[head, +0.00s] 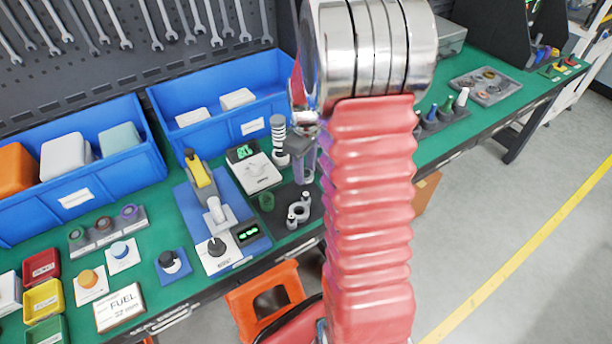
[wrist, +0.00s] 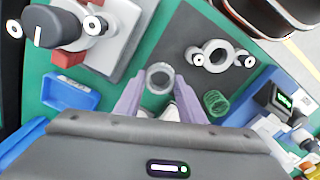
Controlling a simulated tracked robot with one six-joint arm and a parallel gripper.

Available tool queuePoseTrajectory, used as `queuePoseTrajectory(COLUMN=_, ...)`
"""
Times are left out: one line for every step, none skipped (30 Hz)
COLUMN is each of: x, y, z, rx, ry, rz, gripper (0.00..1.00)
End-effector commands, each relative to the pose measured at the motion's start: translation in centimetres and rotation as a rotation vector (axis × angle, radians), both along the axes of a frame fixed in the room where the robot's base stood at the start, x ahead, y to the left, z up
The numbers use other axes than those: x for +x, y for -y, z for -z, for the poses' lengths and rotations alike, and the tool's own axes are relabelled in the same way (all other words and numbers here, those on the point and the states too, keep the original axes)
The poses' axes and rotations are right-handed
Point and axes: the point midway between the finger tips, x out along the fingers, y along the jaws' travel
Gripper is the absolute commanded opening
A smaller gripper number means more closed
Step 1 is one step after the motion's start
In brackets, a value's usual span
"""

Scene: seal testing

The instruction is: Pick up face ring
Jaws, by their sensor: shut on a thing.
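My gripper (wrist: 159,88) shows in the wrist view with its two purple-grey fingers on either side of a small grey ring (wrist: 160,68), which looks like the face ring. The jaws are shut on it, and its dark centre faces the camera. In the head view my gripper (head: 305,165) hangs over the bench by the dark mat (head: 314,199); the ring cannot be made out there. A silver housing with two side lugs (wrist: 213,57) lies on the mat, right of the gripper in the wrist view. A green spring (wrist: 215,102) lies nearer, beside the right finger.
A white scale with a green display (head: 255,172) and a stack of black and white rings (head: 279,140) stand close to the gripper. A blue-based press (head: 184,205) is to their left. Blue bins (head: 150,98) line the back. My red arm hides part of the bench.

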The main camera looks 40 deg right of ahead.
Motion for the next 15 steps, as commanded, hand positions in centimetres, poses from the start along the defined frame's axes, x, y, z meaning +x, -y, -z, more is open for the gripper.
queuePoseTrajectory(x=0.1, y=0.1, z=-1.0, rx=-0.002, ry=0.005, rz=0.000, gripper=0.13)
queuePoseTrajectory(x=0.1, y=0.0, z=-1.6, rx=-0.002, ry=0.005, rz=0.000, gripper=0.13)
queuePoseTrajectory(x=0.1, y=0.0, z=-2.3, rx=-0.002, ry=0.005, rz=0.000, gripper=0.13)
queuePoseTrajectory(x=0.1, y=0.0, z=-2.8, rx=-0.002, ry=0.004, rz=0.000, gripper=0.13)
queuePoseTrajectory(x=0.1, y=0.0, z=-3.4, rx=-0.002, ry=0.004, rz=0.000, gripper=0.13)
queuePoseTrajectory(x=0.1, y=0.0, z=-4.0, rx=-0.002, ry=0.004, rz=0.000, gripper=0.13)
queuePoseTrajectory(x=0.1, y=0.0, z=-4.5, rx=-0.002, ry=0.004, rz=0.000, gripper=0.13)
queuePoseTrajectory(x=0.1, y=0.0, z=-4.9, rx=-0.002, ry=0.004, rz=0.000, gripper=0.13)
queuePoseTrajectory(x=0.1, y=0.0, z=-5.3, rx=-0.001, ry=0.003, rz=0.000, gripper=0.13)
queuePoseTrajectory(x=0.0, y=0.0, z=-5.6, rx=-0.001, ry=0.003, rz=0.000, gripper=0.13)
queuePoseTrajectory(x=0.0, y=0.0, z=-5.9, rx=-0.001, ry=0.003, rz=0.000, gripper=0.13)
queuePoseTrajectory(x=0.0, y=0.0, z=-6.1, rx=-0.001, ry=0.001, rz=0.000, gripper=0.13)
queuePoseTrajectory(x=0.0, y=0.0, z=-6.3, rx=-0.001, ry=0.001, rz=0.000, gripper=0.13)
queuePoseTrajectory(x=0.0, y=0.0, z=-6.4, rx=0.000, ry=0.000, rz=0.000, gripper=0.13)
queuePoseTrajectory(x=0.0, y=0.0, z=-6.4, rx=0.000, ry=0.000, rz=0.000, gripper=0.13)
